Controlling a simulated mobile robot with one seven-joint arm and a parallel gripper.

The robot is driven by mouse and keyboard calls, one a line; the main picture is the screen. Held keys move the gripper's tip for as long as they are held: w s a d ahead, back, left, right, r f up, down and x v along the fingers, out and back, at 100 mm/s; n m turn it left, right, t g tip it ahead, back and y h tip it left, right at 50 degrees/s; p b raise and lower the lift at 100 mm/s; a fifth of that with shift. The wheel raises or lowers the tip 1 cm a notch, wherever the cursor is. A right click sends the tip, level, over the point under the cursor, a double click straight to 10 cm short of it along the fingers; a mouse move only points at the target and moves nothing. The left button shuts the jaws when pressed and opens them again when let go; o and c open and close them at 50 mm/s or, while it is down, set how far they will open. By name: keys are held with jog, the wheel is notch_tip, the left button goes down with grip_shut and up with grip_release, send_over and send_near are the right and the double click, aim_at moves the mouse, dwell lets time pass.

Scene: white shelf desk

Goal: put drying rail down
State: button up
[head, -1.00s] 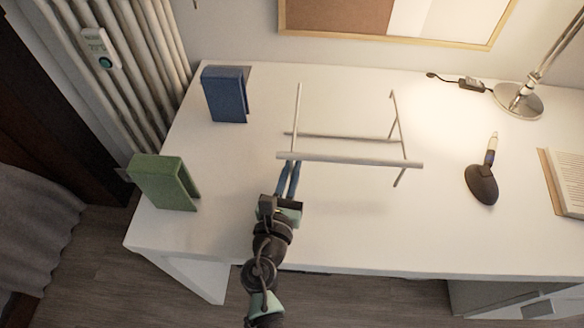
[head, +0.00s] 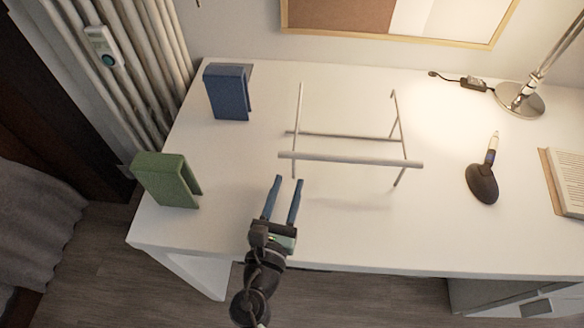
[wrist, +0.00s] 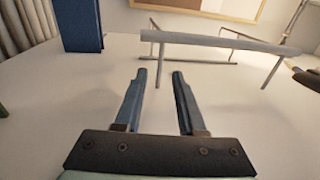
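The drying rail (head: 350,160) is a pale frame of thin bars standing on the white desk, left of the desk's middle in the head view. It also shows in the wrist view (wrist: 218,42), ahead of the fingers and to the right. My gripper (head: 286,180) is open and empty, with its two blue fingers apart. It is just in front of the rail's near left end and does not hold it.
A blue bookend (head: 228,92) and a green bookend (head: 166,180) stand at the desk's left. A dark pen holder (head: 482,184), a lamp base (head: 520,99) and an open book (head: 570,180) are at the right. The desk (head: 420,235) is clear in front of the rail.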

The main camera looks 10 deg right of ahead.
jog(key=v, duration=0.6)
jog(key=shift+s+a, duration=0.1)
jog(key=shift+s, duration=0.05)
dwell(1.2)
